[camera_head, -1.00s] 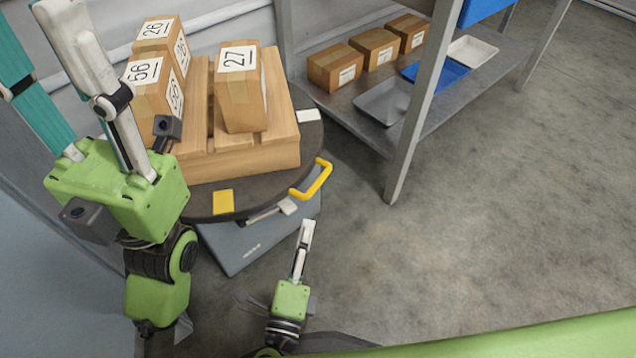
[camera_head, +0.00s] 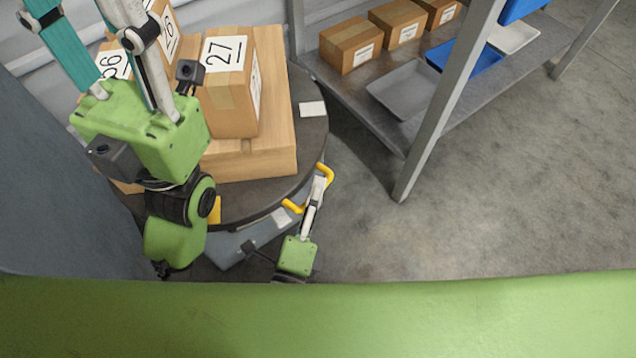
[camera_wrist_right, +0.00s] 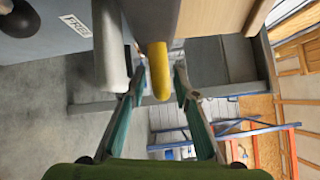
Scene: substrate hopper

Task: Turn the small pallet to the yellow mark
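The small wooden pallet (camera_head: 270,163) lies on a dark round turntable (camera_head: 285,190) and carries cardboard boxes, among them box 27 (camera_head: 222,108). The yellow mark (camera_head: 216,210) is on the turntable's near rim, partly hidden by my left arm. A yellow handle (camera_head: 326,172) sticks out at the rim's right. My right gripper (camera_head: 320,184) is at this handle. In the right wrist view its teal fingers (camera_wrist_right: 158,85) stand apart, with the yellow bar (camera_wrist_right: 158,70) between them. My left gripper (camera_head: 85,12) is open with its fingers apart, in front of the boxes at left.
A white mark (camera_head: 312,109) lies on the turntable's right rim. To the right stands a grey shelf (camera_head: 428,125) with several boxes, a grey tray (camera_head: 402,88) and a blue tray (camera_head: 465,58). Its near post (camera_head: 440,110) is close to the turntable. The floor at right is clear.

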